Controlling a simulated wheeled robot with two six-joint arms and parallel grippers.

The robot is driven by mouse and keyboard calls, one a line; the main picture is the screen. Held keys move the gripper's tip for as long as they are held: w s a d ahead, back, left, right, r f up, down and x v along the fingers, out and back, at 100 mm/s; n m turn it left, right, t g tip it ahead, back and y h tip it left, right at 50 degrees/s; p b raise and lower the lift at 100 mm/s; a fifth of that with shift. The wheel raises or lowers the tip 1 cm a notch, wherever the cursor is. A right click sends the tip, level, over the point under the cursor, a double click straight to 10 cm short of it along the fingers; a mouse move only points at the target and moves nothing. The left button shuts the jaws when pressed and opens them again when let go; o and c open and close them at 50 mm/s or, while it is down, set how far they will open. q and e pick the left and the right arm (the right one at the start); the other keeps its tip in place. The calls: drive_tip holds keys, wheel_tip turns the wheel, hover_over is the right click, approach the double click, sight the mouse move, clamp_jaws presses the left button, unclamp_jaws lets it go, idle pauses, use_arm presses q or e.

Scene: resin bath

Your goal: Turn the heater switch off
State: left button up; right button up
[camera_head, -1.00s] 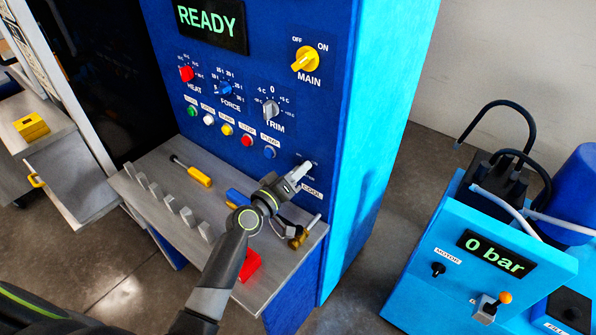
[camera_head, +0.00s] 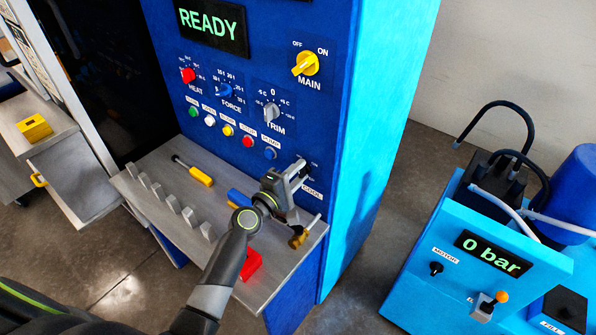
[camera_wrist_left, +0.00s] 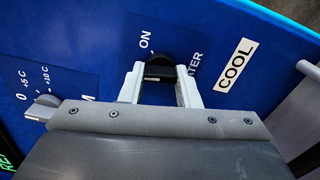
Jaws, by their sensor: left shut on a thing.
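The heater switch (camera_wrist_left: 160,68) is a black knob on the blue press panel, beside the printed ON and a partly covered label ending in "ATER". My left gripper (camera_wrist_left: 158,75) is shut on it, with one pale finger on either side of the knob. The fingers also cover part of the lettering, so I cannot read the knob's setting clearly. My right gripper is not in view.
The grey shelf (camera_head: 150,215) below the panel holds a yellow-handled screwdriver (camera_head: 195,174), several grey blocks and a red block (camera_head: 251,264). The TRIM knob (camera_head: 270,112) and blue PUMP button (camera_head: 271,153) are close above. A light-blue pump unit (camera_head: 410,290) stands at the right.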

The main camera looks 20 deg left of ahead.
use_arm(q)
drive_tip(key=shift+f+n+p, duration=0.15)
drive_tip(key=shift+n+p, duration=0.65)
drive_tip(key=shift+n, duration=2.6)
drive_tip(key=o, duration=1)
drive_tip(key=shift+s, duration=0.1)
drive_tip(key=shift+b+v, duration=1.6)
drive_tip(key=shift+v, duration=7.05)
